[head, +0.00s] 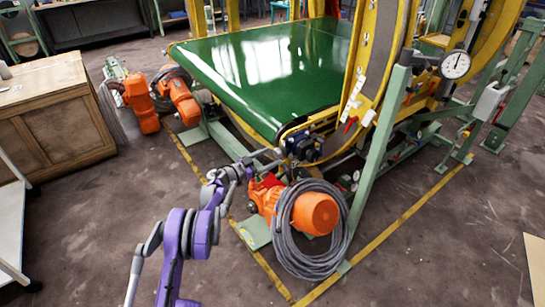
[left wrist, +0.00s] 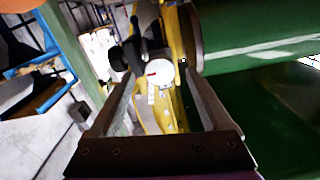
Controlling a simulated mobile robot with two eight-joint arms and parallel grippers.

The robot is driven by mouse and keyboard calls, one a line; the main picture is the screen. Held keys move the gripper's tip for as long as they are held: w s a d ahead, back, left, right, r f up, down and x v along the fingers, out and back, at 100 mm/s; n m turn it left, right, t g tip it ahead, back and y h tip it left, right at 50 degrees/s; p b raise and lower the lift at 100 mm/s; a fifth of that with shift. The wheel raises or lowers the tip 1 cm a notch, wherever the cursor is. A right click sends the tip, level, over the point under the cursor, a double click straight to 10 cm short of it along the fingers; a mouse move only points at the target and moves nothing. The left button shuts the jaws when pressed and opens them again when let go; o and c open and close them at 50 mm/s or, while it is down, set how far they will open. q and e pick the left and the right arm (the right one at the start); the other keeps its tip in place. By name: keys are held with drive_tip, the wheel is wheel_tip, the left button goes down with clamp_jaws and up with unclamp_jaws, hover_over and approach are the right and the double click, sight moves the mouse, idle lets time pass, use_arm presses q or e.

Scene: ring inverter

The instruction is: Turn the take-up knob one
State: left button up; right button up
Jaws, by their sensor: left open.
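My left gripper (head: 276,153) reaches from the lower left to the front corner of the green-belted machine. In the left wrist view its two fingers (left wrist: 158,80) are spread wide, with nothing held between them. A pale round part with a red mark (left wrist: 158,73), possibly the take-up knob, shows between the fingertips, with dark parts beside it. I cannot tell whether the fingers touch it. In the head view a dark blue fitting (head: 304,146) sits at the belt's front corner, just past the gripper; the knob itself is not clear there. My right gripper is not in view.
An orange motor (head: 315,213) with a coiled grey hose (head: 287,258) stands just below the gripper. The green belt (head: 268,70) lies behind, and a yellow ring frame (head: 375,60) with a dial gauge (head: 456,65) rises to the right. The floor at front right is mostly clear.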

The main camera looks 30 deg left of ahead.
use_arm(q)
drive_tip(key=shift+x, duration=0.85)
clamp_jaws()
